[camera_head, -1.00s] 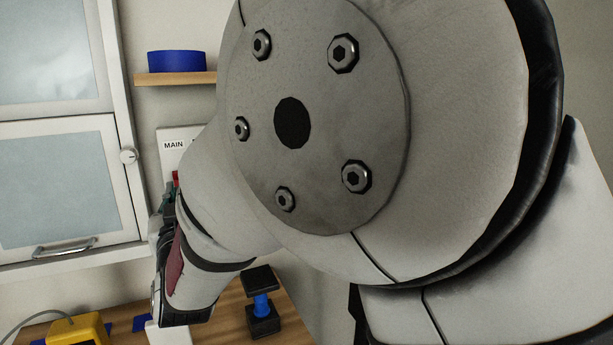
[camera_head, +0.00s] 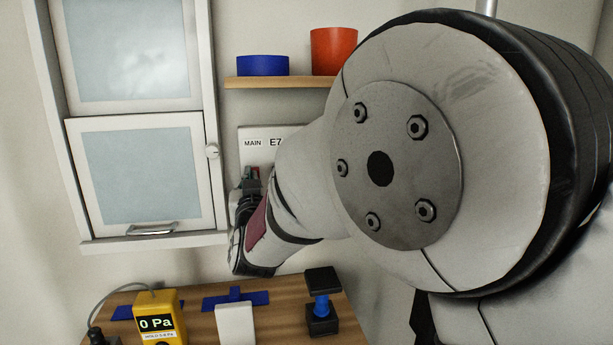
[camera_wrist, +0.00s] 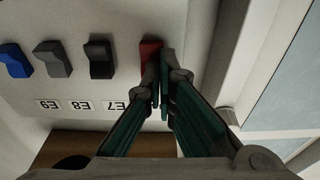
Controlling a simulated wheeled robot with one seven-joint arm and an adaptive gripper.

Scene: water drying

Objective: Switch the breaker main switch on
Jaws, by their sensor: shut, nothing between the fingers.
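The breaker panel (camera_head: 256,136) is a white plate on the wall with a "MAIN" label, partly hidden behind my arm. In the wrist view the panel (camera_wrist: 110,18) appears upside down. A red switch (camera_wrist: 150,48) stands at the end of a row, the others being black, grey and blue. My gripper (camera_wrist: 163,82) is shut and empty, its tips right at the lower right side of the red switch; I cannot tell whether they touch it. In the head view my gripper (camera_head: 252,180) is small and mostly hidden. The switch's on or off position is unclear.
A white cabinet (camera_head: 205,170) with glass doors is on the left. A wooden shelf (camera_head: 275,82) above the panel holds a blue bowl (camera_head: 263,66) and an orange pot (camera_head: 334,50). Below, a wooden table (camera_head: 280,320) bears a yellow gauge (camera_head: 157,318) and a blue-and-black object (camera_head: 321,305).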

